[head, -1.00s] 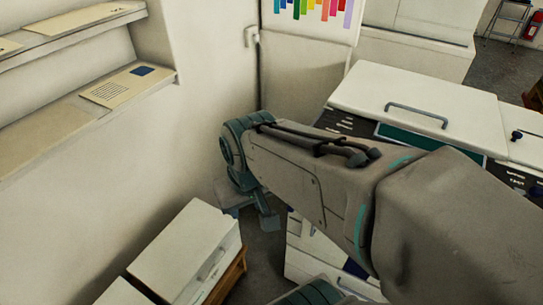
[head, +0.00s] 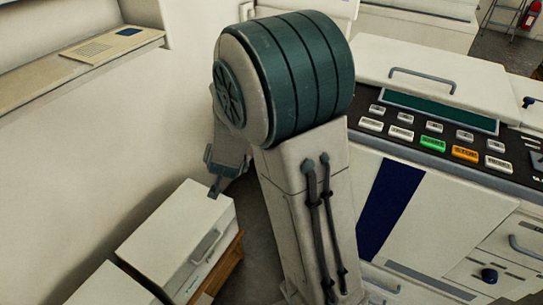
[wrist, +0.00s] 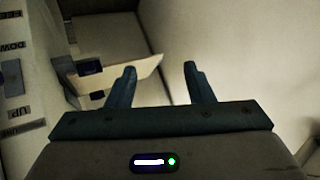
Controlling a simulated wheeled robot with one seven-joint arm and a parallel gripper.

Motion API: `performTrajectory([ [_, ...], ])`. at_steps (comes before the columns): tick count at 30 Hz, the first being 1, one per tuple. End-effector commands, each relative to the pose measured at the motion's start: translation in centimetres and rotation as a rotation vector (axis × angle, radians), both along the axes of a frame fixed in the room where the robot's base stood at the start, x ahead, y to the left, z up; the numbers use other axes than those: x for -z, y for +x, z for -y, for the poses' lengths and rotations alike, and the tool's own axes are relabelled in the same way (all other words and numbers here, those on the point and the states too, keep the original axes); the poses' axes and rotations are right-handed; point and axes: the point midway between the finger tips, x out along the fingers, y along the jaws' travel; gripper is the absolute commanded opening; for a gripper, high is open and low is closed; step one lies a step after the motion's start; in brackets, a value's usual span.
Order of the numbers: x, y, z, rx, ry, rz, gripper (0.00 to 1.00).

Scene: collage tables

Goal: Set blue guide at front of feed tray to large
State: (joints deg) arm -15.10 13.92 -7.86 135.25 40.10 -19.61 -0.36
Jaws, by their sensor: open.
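My gripper (wrist: 160,68) is open and empty in the wrist view, with a dark finger on each side. Beyond the left finger a pale tray-like plate (wrist: 142,77) juts from the machine's side, likely the feed tray. A small dark blue block (wrist: 90,67) sits at its left end, perhaps the blue guide; its setting is too small to read. In the head view my gripper (head: 216,187) hangs left of the machine (head: 440,215), partly behind my arm. My arm hides the machine's left side, and I cannot make out the tray there.
A panel (wrist: 15,95) marked FEED, DOWN and UP is at the wrist view's left. In the head view, green (head: 432,144) and orange (head: 465,153) buttons are on the machine's top. A white box (head: 180,235) stands low at left. A wall shelf (head: 85,60) is upper left.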

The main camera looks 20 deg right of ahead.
Motion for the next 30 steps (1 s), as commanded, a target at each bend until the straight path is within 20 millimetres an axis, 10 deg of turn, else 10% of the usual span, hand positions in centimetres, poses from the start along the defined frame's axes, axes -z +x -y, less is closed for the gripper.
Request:
performTrajectory([
  [3, 5.6, 1.7, 1.9, 0.137, -0.103, 0.073, 0.47],
  [12, 12.4, 1.4, 7.0, 0.422, -0.493, 0.289, 0.47],
  [30, 13.2, 2.1, 11.7, 0.525, -0.729, 0.41, 0.47],
])
